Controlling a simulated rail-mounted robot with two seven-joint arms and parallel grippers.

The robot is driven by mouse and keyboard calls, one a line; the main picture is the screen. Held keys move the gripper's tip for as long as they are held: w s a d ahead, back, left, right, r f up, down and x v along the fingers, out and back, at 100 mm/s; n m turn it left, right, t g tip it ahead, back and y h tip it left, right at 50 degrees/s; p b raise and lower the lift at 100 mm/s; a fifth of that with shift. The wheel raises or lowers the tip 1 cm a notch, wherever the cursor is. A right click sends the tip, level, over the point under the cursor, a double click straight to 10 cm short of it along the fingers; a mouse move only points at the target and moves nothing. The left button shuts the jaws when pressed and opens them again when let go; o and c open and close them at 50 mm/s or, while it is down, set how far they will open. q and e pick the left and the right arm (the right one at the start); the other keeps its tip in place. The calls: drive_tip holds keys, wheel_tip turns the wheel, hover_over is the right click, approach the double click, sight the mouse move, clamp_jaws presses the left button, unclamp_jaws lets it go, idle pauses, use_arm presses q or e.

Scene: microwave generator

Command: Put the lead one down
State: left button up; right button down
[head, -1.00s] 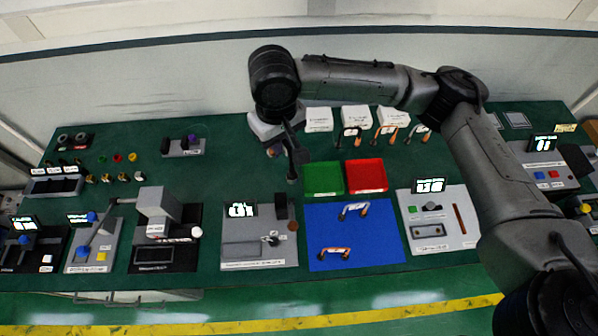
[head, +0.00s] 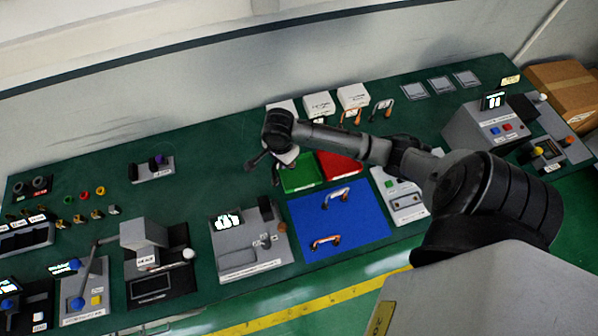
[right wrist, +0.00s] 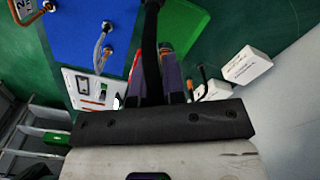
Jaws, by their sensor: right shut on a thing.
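My right gripper (head: 266,160) hangs over the bench just left of the green tray (head: 300,177) in the head view. In the right wrist view its fingers (right wrist: 152,78) are shut on a dark, narrow piece (right wrist: 151,35); its full shape and material cannot be told. The blue mat (head: 365,221) holds a silver-grey U-shaped handle (head: 337,196) towards the back and a copper one (head: 326,242) towards the front. The grey handle also shows in the right wrist view (right wrist: 100,42). My left gripper is not in view.
A red tray (head: 340,163) adjoins the green one. Behind stand white labelled boxes (head: 353,96), with a copper handle (head: 351,115) and a grey handle (head: 383,107) in front. A grey device (head: 247,245) stands left of the mat. The mat's middle is bare.

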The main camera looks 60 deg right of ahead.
drive_tip(key=s+d+f+m, duration=0.5)
drive_tip(key=s+d+m, duration=0.1)
drive_tip(key=s+d, duration=0.5)
drive_tip(key=w+a+f, duration=0.1)
drive_tip(key=w+f, duration=0.9)
drive_tip(key=shift+w+a+f, duration=0.25)
drive_tip(key=shift+f, duration=0.15)
drive_tip(key=c, duration=1.2)
unclamp_jaws()
drive_tip(key=shift+f+m, duration=0.15)
drive_tip(key=shift+m, duration=0.15)
